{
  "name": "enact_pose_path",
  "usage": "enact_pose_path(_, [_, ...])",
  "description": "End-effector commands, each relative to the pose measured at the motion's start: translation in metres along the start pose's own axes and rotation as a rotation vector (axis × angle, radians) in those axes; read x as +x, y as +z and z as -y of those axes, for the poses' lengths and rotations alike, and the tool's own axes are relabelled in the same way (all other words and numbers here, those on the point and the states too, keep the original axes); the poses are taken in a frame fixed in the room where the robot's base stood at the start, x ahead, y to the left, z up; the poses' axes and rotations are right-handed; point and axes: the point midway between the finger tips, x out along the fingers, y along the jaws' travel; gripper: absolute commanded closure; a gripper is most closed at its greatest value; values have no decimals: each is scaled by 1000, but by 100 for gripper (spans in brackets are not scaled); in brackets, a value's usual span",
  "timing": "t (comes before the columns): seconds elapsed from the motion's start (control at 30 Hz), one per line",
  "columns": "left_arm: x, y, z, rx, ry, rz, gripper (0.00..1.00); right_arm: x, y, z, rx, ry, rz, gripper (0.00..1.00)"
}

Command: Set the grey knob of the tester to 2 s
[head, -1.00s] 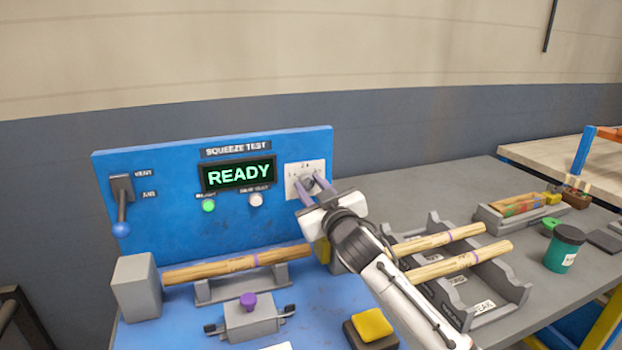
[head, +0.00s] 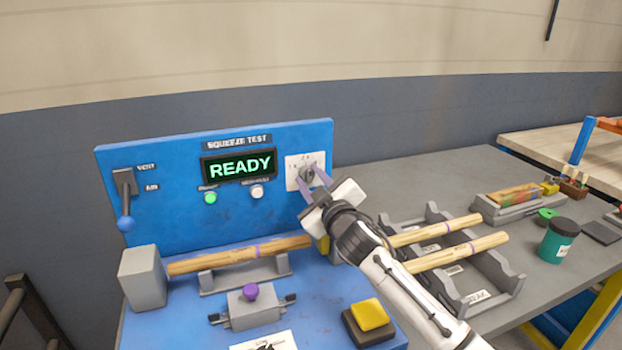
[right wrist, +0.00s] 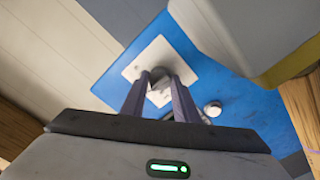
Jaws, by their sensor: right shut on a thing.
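The tester is a blue upright panel (head: 165,220) headed SQUEEZE TEST, with a display (head: 238,165) reading READY in green. The grey knob (head: 307,173) sits on a white plate (head: 292,182) at the panel's right side. My right gripper (head: 314,182) reaches up to the plate and is shut on the knob. In the right wrist view, its two purple-grey fingers (right wrist: 158,88) stand on either side of the knob (right wrist: 158,74), in front of the white plate (right wrist: 150,55). The dial marks are too small to read surely, and the fingers hide part of the plate. My left gripper is not in view.
A lever with a blue ball (head: 126,224) is at the panel's left. A green light (head: 210,198) and a white button (head: 257,192) sit below the display. A wooden rod (head: 220,259) lies below. A yellow pad (head: 370,314) and a grey rack (head: 505,287) with rods stand right.

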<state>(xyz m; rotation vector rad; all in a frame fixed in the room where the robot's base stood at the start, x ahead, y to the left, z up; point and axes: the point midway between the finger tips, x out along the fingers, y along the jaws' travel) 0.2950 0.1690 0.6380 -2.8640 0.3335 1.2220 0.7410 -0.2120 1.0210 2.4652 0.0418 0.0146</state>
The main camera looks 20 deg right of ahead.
Motion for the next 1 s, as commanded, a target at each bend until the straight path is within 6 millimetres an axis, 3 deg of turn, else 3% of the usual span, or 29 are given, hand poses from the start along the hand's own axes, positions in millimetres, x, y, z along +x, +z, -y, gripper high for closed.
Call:
enact_pose_path(0.17, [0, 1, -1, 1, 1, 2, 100, 0, 1, 1, 1, -1, 1, 95])
enact_pose_path(0.2, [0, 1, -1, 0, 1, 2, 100, 0, 1, 1, 1, -1, 1, 68])
enact_pose_path(0.3, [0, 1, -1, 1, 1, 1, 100, 0, 1, 0, 1, -1, 1, 54])
enact_pose_path(0.67, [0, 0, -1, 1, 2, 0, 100, -4, 0, 0, 2, -1, 0, 54])
enact_pose_path(1.0, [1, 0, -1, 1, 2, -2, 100, -56, 1, 1, 2, -2, 0, 54])
